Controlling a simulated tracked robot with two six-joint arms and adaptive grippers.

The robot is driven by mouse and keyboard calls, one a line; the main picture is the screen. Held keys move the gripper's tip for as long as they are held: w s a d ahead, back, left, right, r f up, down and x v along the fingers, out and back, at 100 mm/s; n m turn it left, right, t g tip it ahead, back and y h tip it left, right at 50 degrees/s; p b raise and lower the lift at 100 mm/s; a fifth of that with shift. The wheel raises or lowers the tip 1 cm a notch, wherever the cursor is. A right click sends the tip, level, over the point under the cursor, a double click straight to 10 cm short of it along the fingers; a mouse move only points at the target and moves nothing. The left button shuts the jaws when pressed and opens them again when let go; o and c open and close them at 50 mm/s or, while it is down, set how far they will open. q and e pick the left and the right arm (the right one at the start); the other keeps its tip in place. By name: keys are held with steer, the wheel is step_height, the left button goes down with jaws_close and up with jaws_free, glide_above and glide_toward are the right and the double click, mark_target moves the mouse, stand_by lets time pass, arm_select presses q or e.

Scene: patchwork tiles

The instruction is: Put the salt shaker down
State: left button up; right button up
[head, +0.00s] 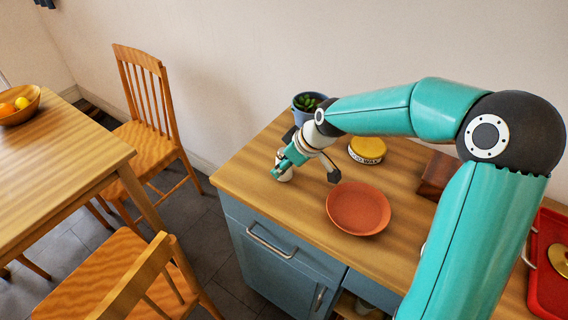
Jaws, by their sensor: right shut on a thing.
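My right gripper (283,172) reaches down at the left end of the wooden counter (250,185). It is shut on a small pale object, which I take to be the salt shaker (285,177). The shaker is mostly hidden by the fingers. It shows low between them, close to the counter top; I cannot tell whether it touches the wood. My left gripper is not in view.
A terracotta plate (358,208) lies just right of the gripper. A yellow-lidded jar (366,150) and a potted plant (306,104) stand behind. A brown block (437,174) and a red tray (548,275) are further right. Bare counter lies in front of the gripper.

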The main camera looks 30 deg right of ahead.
steer(key=o, duration=1.2)
steer(key=shift+r, duration=0.1)
steer(key=v, duration=1.2)
